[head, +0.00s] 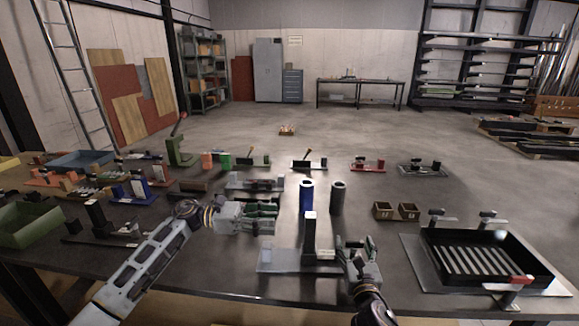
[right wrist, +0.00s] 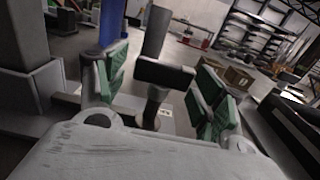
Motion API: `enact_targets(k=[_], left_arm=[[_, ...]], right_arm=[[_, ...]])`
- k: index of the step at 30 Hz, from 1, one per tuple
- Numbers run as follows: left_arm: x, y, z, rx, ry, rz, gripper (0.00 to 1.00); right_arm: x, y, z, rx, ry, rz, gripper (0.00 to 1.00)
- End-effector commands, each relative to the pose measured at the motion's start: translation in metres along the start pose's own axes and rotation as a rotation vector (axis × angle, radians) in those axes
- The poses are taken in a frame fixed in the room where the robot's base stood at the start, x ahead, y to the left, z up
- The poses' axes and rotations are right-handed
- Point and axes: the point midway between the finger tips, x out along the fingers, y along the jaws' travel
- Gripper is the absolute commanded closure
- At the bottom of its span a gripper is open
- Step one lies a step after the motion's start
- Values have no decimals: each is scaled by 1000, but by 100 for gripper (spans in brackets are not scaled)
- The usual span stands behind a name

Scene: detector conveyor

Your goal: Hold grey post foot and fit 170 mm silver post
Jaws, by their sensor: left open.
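A silver-grey plate (head: 272,262) lies near the table's front edge and bears a dark upright block (head: 310,238) with a pale top. The block's lower part and foot (right wrist: 42,98) also show at left in the right wrist view. I cannot tell for sure which part is the grey post foot, nor pick out the silver post. My left gripper (head: 268,214) is open, behind and left of the block. My right gripper (head: 362,252) is open at the plate's right end. A black-topped piece on a short round stem (right wrist: 164,74) stands between its fingers (right wrist: 160,88), apparently ungripped.
A blue cylinder (head: 306,198) and a dark grey cylinder (head: 338,198) stand just behind the block. Two small brown boxes (head: 395,211) stand to the right, then a black slatted tray (head: 480,262). Fixtures crowd the left, with a green bin (head: 28,226). The table's back middle is fairly clear.

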Motion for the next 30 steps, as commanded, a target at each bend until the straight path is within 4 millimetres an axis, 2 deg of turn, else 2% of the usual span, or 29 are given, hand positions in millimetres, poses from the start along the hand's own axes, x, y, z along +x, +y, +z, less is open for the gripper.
enact_targets(k=[16, 30], left_arm=[[0, 0, 0, 0, 0, 0, 53], [0, 0, 0, 0, 0, 0, 53]], right_arm=[[-6, 0, -1, -1, 1, 0, 29], [-46, 0, -1, -1, 2, 1, 29]])
